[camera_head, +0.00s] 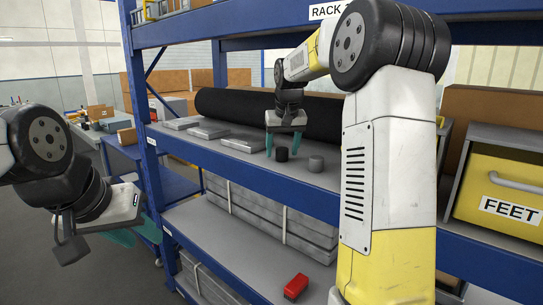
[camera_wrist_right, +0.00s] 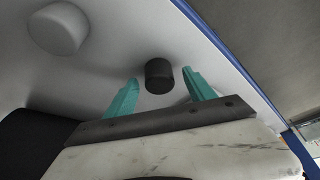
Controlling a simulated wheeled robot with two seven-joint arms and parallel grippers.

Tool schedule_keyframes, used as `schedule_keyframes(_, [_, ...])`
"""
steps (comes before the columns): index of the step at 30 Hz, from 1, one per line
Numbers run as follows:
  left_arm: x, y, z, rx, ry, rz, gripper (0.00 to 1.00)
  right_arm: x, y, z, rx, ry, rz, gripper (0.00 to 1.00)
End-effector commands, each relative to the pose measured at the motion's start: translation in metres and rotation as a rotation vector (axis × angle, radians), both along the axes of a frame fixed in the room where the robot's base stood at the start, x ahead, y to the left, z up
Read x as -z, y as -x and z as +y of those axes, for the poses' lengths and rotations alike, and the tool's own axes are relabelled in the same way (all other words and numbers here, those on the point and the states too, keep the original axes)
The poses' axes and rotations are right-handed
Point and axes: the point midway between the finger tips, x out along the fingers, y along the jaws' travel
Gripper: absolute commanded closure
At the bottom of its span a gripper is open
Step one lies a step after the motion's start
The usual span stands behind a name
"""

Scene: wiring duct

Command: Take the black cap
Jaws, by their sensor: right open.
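The black cap (camera_head: 282,155) stands on the rack's upper grey shelf, a short dark cylinder. In the right wrist view the black cap (camera_wrist_right: 159,76) lies just beyond and between the two teal fingertips. My right gripper (camera_head: 283,146) is open and points down at the shelf beside the cap; it also shows in the right wrist view (camera_wrist_right: 160,90). I see no contact between fingers and cap. My left gripper (camera_head: 135,235) is at the left, away from the shelf; its teal fingers are partly seen and their gap is unclear.
A grey cap (camera_head: 316,163) stands right of the black one, and shows in the right wrist view (camera_wrist_right: 58,28). A long black roll (camera_head: 235,108) lies behind. Flat grey pieces (camera_head: 242,144) lie left. A blue post (camera_head: 140,120) stands left; a red object (camera_head: 295,287) is below.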

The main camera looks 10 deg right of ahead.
Motion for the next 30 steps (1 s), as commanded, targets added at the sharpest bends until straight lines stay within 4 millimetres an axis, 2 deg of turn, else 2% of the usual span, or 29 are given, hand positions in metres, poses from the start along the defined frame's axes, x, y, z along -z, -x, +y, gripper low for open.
schedule_keyframes(3, [0.0, 0.0, 0.0, 0.0, 0.0, 0.0, 0.64, 0.0063, -0.0025, -0.0002, 0.0, 0.0, 0.0, 0.37])
schedule_keyframes(9, [0.0, 0.0, 0.0, 0.0, 0.0, 0.0, 0.64, 0.0067, -0.0027, -0.0002, 0.0, 0.0, -0.001, 0.37])
schedule_keyframes(11, [0.0, 0.0, 0.0, 0.0, 0.0, 0.0, 0.64, 0.0066, -0.0027, -0.0002, 0.0, 0.0, -0.001, 0.47])
schedule_keyframes(19, [0.0, 0.0, 0.0, 0.0, 0.0, 0.0, 0.64, 0.0065, -0.0027, -0.0002, 0.0, 0.0, -0.001, 1.0])
schedule_keyframes(30, [0.0, 0.0, 0.0, 0.0, 0.0, 0.0, 0.64, 0.0025, -0.003, -0.0002, 0.0, 0.0, -0.003, 1.0])
